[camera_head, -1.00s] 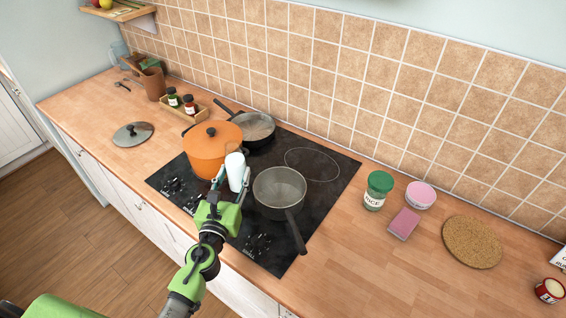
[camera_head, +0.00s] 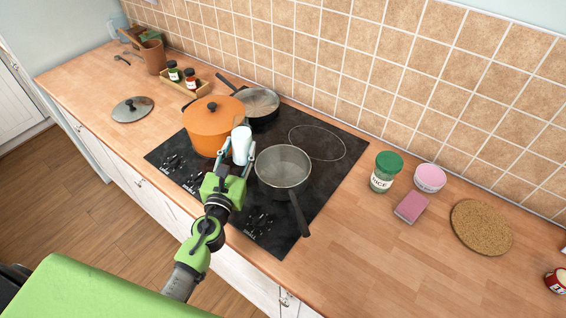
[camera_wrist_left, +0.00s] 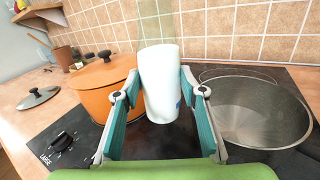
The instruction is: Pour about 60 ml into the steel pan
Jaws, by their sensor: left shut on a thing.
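My left gripper (camera_head: 236,157) is shut on a white upright container (camera_head: 242,143), which also shows in the left wrist view (camera_wrist_left: 160,85). A faint clear part seems to rise above its white part. The gripper holds it over the hob, between the orange pot and the steel pan. The steel pan (camera_head: 283,164) is a grey saucepan on the front right of the hob, its dark handle pointing towards the front edge. In the left wrist view the pan (camera_wrist_left: 262,110) is just right of the gripper, and I see only bare grey metal inside. My right gripper is not in view.
An orange lidded pot (camera_head: 211,127) stands close left of the container. A dark frying pan (camera_head: 257,102) sits behind on the black hob (camera_head: 255,226). A rice jar (camera_head: 385,172), pink tub (camera_head: 430,178), pink sponge (camera_head: 411,207) and cork mat (camera_head: 482,227) lie right.

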